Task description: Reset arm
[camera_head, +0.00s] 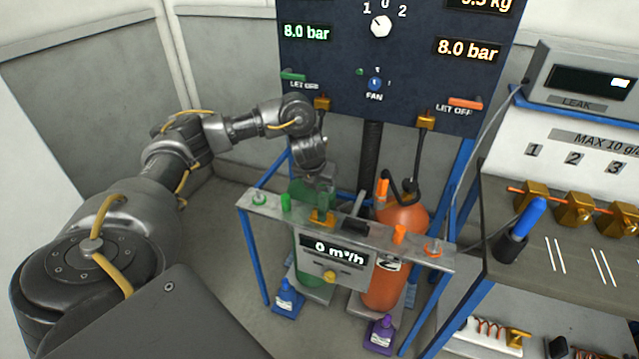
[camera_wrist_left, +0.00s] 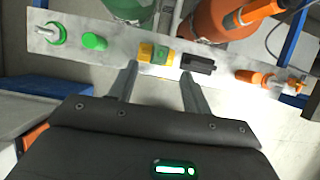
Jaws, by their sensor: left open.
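My left arm (camera_head: 185,145) reaches in from the left of the head view, bent, toward the blue-framed stand. My left gripper (camera_head: 318,185) hangs over the stand's grey top bar, close to a brass-yellow connector (camera_head: 322,217). In the left wrist view the two fingers (camera_wrist_left: 158,82) are spread with nothing between them. The yellow connector (camera_wrist_left: 153,52) and a black block (camera_wrist_left: 198,64) on the bar lie just beyond the tips. Contact with the bar cannot be told. My right gripper shows in neither view.
A green cylinder (camera_head: 308,262) and an orange cylinder (camera_head: 385,275) stand behind the bar (camera_head: 268,203). A dark gauge panel (camera_head: 345,60) rises behind. A bench with brass valves (camera_head: 533,196) is at right. Open floor (camera_head: 215,240) lies left of the stand.

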